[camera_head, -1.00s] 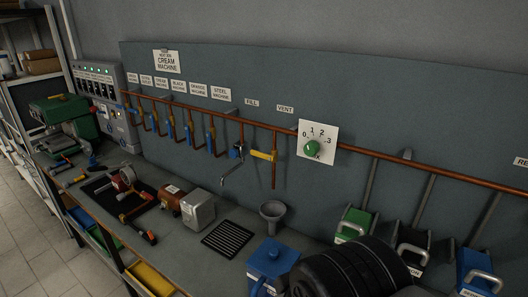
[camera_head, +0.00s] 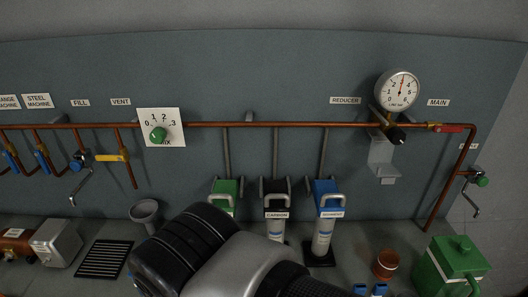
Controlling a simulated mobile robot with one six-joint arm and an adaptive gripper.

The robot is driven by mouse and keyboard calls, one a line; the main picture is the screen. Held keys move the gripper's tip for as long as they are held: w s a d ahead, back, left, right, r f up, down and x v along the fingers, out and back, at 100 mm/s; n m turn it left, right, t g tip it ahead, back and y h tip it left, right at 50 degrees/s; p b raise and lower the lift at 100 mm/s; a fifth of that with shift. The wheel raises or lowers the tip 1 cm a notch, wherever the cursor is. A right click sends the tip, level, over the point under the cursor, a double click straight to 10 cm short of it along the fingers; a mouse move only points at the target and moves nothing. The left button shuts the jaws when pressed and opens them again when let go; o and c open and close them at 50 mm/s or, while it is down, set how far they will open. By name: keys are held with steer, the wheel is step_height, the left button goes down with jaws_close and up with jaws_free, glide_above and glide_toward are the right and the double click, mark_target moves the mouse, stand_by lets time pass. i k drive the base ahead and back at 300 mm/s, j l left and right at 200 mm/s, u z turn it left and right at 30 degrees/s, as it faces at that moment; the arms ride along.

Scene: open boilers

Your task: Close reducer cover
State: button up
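The label REDUCER (camera_head: 345,100) is on the wall panel, left of a round white gauge (camera_head: 398,90). A dark knob (camera_head: 396,136) sits under the gauge, with a grey bracket (camera_head: 382,160) below it. Left of these, a green-topped unit (camera_head: 224,188), a black-topped unit (camera_head: 276,190) labelled CARBON and a blue-topped unit (camera_head: 327,190) stand against the panel, with grey handles. Pale cylinders show below the black and blue tops. I cannot tell which part is the reducer cover. My arm hides the lower green unit. My gripper's fingers are not visible.
A copper pipe (camera_head: 300,124) runs along the panel, with a MIX dial (camera_head: 160,130), yellow valve (camera_head: 108,157) and red valve (camera_head: 449,128). A green can (camera_head: 450,268) and brown cup (camera_head: 385,264) stand at right. A funnel (camera_head: 145,211) and black grate (camera_head: 103,259) are at left.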

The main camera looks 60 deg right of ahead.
mark_target(384, 180)
steer(key=z, duration=0.45)
steer(key=k+l+z, duration=0.1)
steer(key=z, duration=0.35)
steer(key=l+z, duration=0.15)
steer(key=z, duration=0.3)
steer(key=l+z, duration=0.1)
steer(key=z, duration=0.3)
